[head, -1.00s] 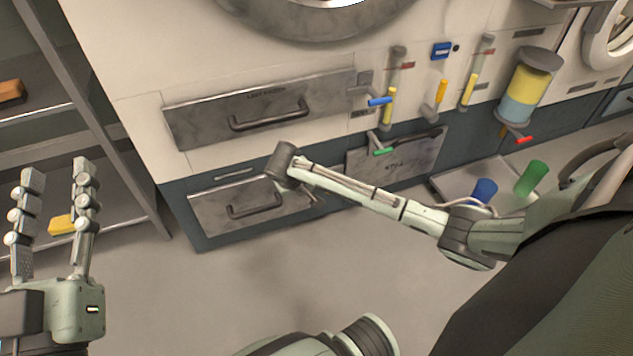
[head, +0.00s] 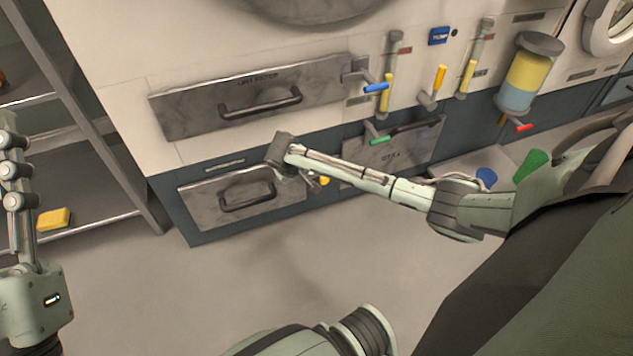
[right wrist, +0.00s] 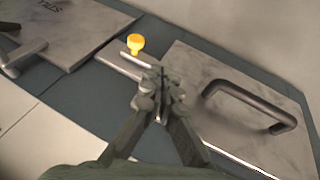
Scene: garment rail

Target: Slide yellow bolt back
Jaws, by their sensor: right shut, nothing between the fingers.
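The yellow bolt's round knob (right wrist: 135,43) sits by a pale metal bar on the dark lower panel, beside a grey marbled drawer front (right wrist: 236,92). In the head view the yellow knob (head: 324,180) shows just below my right forearm. My right gripper (right wrist: 158,80) is shut and empty. In the wrist view its tips lie just below and right of the knob; I cannot tell whether they touch the bar. In the head view its fingers are mostly hidden behind my wrist. My left gripper (head: 15,165) is at the left edge, partly cut off, fingers apart, far from the bolt.
The drawer's black handle (head: 247,194) sticks out near my right wrist. A shelf with a yellow block (head: 54,218) stands left. The floor is clear.

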